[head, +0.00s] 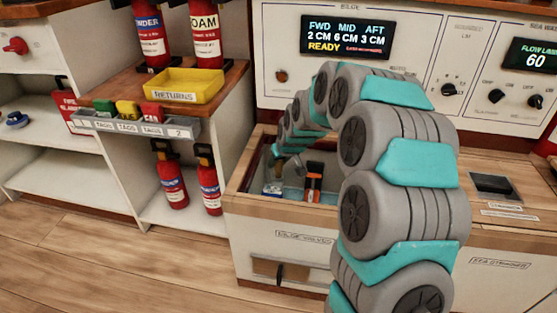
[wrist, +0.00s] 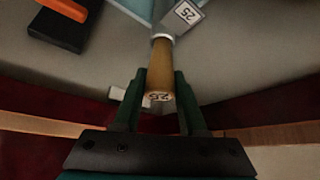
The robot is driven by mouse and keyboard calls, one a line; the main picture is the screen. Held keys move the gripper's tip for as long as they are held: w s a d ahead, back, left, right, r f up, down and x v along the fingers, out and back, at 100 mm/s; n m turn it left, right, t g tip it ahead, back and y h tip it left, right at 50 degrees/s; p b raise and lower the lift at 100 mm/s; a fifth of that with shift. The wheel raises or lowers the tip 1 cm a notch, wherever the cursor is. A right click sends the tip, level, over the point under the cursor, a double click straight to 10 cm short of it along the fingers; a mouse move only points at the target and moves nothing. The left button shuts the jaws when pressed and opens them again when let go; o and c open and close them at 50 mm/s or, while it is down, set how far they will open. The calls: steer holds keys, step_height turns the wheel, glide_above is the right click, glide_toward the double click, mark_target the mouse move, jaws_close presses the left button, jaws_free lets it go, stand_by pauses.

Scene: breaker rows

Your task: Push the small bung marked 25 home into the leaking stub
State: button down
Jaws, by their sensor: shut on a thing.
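In the wrist view my gripper (wrist: 159,80) is shut on a tan, tapered bung (wrist: 160,66), with a finger on each side. The end of the bung facing the camera is marked 25. Its far end meets the mouth of a grey metal stub (wrist: 163,33), and the two look in line. How deep the bung sits in the stub I cannot tell. A white tag marked 25 (wrist: 187,12) is beside the stub. In the head view my arm bends down into the open bilge box (head: 240,190); the bung and stub cannot be made out there.
An orange and black object (head: 313,182) stands in the box, right of my gripper; it also shows in the wrist view (wrist: 62,28). The panel display (head: 346,38) reads FWD 2, MID 6, AFT 3 CM. A yellow returns tray (head: 185,86) is left of the box.

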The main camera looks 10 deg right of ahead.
steer(key=shift+f, duration=0.55)
steer(key=shift+c, duration=1.9)
jaws_free()
steer(key=v, duration=0.7)
steer(key=shift+s+r+p, duration=0.2)
steer(key=shift+r+p, duration=0.15)
steer(key=shift+p, duration=0.05)
steer(key=shift+d, duration=0.1)
steer(key=s+r+g+p, duration=0.1)
steer(key=s+r+p, duration=0.1)
steer(key=s, duration=0.4)
steer(key=s+a+r+g+p, duration=0.1)
steer(key=s+r+p, duration=0.1)
steer(key=s+r, duration=0.2)
steer(key=s+a+r+g+p, duration=0.1)
steer(key=s+r+p, duration=0.1)
steer(key=s, duration=0.7)
steer(key=shift+a+r+g, duration=0.1)
steer(key=shift+r+g, duration=0.2)
steer(key=shift+r, duration=0.15)
steer(key=s+r+m+g+p, duration=0.1)
steer(key=s+r+g+p, duration=0.1)
steer(key=s, duration=1.1)
steer(key=s+d+r+m+g+h+p, duration=0.1)
steer(key=s+r+p, duration=0.3)
steer(key=s, duration=0.9)
steer(key=shift+d+r+g, duration=0.15)
steer(key=shift+r+g, duration=0.1)
steer(key=shift+g, duration=0.55)
